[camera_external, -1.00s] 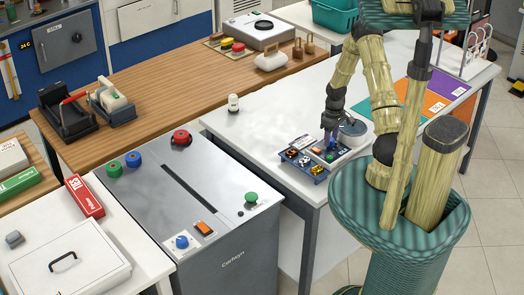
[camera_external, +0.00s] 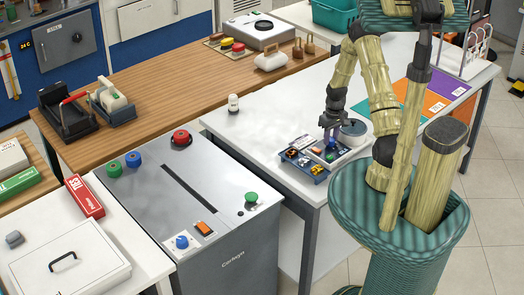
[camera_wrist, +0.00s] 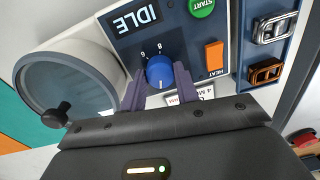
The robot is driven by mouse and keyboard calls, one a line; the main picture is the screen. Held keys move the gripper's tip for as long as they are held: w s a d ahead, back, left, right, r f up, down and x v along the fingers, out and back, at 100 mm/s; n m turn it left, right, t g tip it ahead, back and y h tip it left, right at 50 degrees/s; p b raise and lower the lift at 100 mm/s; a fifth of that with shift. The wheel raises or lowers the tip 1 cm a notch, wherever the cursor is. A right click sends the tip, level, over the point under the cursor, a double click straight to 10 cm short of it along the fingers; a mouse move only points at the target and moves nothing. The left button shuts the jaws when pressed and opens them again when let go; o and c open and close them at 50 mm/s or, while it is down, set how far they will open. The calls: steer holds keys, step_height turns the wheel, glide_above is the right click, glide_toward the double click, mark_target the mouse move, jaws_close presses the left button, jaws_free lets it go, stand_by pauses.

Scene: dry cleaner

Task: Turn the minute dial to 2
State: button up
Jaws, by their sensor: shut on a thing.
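The minute dial is a blue round knob (camera_wrist: 160,72) on the dark panel of a small machine in the wrist view. Numbers including 6 and 8 show along its upper edge. In the external view my gripper (camera_external: 328,138) reaches down onto the machine, and the fingers and arm largely hide the knob. A white label below the knob is partly covered by a finger.
Close to the dial are an IDLE display (camera_wrist: 137,16), a green START button (camera_wrist: 203,6) and an orange HEAT switch (camera_wrist: 214,56). A round glass-fronted drum (camera_wrist: 66,88) lies left. A tray with metal buckles (camera_wrist: 268,72) lies right.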

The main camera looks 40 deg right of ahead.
mark_target(332, 139)
steer(key=m+b, duration=0.1)
steer(key=m, duration=0.5)
steer(key=shift+m, duration=0.3)
stand_by(0.4)
steer(key=o, duration=1)
steer(key=shift+c, duration=0.2)
step_height(332, 139, up, 18)
steer(key=b, duration=0.1)
steer(key=shift+s+d+f, duration=0.15)
steer(key=shift+d+f, duration=0.05)
steer(key=shift+f, duration=0.05)
steer(key=s+a+n+t, duration=0.1)
steer(key=s+a+n, duration=0.1)
steer(key=a, duration=0.4)
steer(key=s+a+n, duration=0.3)
steer(key=s+a, duration=0.1)
steer(key=a, duration=0.3)
steer(key=s+a+r+n+t, duration=0.1)
steer(key=s+a+n, duration=0.1)
steer(key=s+a, duration=0.2)
steer(key=a, duration=0.3)
steer(key=shift+a+n+t, duration=0.25)
steer(key=shift+n+t, duration=0.05)
steer(key=shift+n, duration=0.1)
